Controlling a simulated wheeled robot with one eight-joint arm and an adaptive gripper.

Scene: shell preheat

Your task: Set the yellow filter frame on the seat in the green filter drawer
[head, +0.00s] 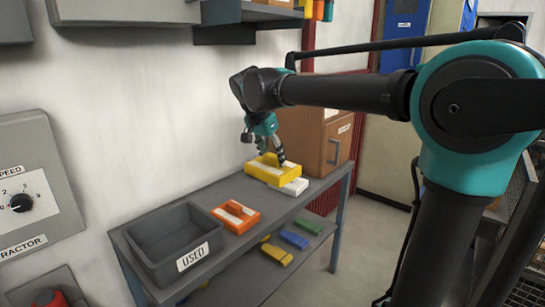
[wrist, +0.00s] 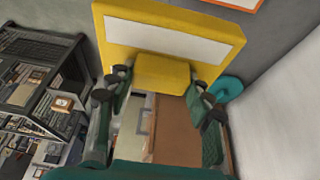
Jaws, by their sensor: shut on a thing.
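The yellow filter frame (head: 262,171) with a white pad is at the far end of the grey table in the head view. In the wrist view the yellow frame (wrist: 240,38) spans the top, with its yellow grip block between the fingers. My gripper (head: 270,155) is shut on that block; its fingers (wrist: 160,78) lie on both sides of it. A white piece (head: 296,187) shows beneath and beside the frame; I cannot tell whether they touch. I cannot make out a green filter drawer or its seat in either view.
A brown cabinet (head: 318,128) stands just behind the yellow frame. The lower shelf holds a yellow, a blue (head: 294,239) and a green piece (head: 308,226). A wall runs along the left.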

